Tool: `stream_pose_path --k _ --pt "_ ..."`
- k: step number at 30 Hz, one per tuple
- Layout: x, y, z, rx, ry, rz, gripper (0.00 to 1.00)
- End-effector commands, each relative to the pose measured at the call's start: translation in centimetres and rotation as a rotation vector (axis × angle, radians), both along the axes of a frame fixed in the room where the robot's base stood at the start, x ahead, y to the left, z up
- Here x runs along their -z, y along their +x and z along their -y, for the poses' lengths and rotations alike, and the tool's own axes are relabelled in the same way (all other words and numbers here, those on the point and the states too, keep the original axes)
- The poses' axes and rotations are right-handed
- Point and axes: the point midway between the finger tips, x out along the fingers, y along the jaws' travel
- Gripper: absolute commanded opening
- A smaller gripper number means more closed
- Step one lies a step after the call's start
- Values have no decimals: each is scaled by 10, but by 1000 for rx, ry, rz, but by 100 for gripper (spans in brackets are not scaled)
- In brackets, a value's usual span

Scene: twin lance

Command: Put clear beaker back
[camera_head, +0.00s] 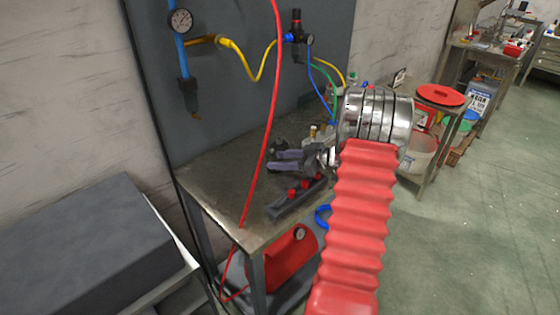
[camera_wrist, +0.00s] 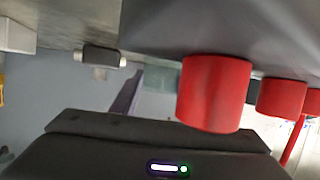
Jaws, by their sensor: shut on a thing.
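My gripper (camera_head: 290,160) reaches left from the end of my red-sleeved arm, low over the metal bench (camera_head: 225,172). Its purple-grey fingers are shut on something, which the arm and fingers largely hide. I cannot make out a clear beaker with certainty in the head view. In the wrist view a purple finger (camera_wrist: 127,96) stands beside a pale, see-through-looking patch (camera_wrist: 160,82), which may be the clear beaker; its outline is too faint to be sure.
A dark rack with red round tops (camera_head: 297,193) lies on the bench close in front of my gripper; large red cylinders (camera_wrist: 215,92) show in the wrist view. A red hose (camera_head: 268,120) hangs across the bench. A red tank (camera_head: 290,258) sits below.

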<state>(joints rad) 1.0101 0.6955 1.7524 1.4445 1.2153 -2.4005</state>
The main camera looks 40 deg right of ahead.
Motion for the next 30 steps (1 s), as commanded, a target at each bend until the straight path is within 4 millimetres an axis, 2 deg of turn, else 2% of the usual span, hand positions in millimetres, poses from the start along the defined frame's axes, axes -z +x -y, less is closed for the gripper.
stream_pose_path --k 3,4,11,21,26,30 --pt "2 0 0 0 1 0 16" --pt "2 0 0 0 0 0 43" --pt "2 0 0 0 0 0 59" --pt "-1 0 0 0 -1 0 60" --pt "-5 -11 6 2 0 1 60" --pt "-12 -28 14 4 -1 1 60"
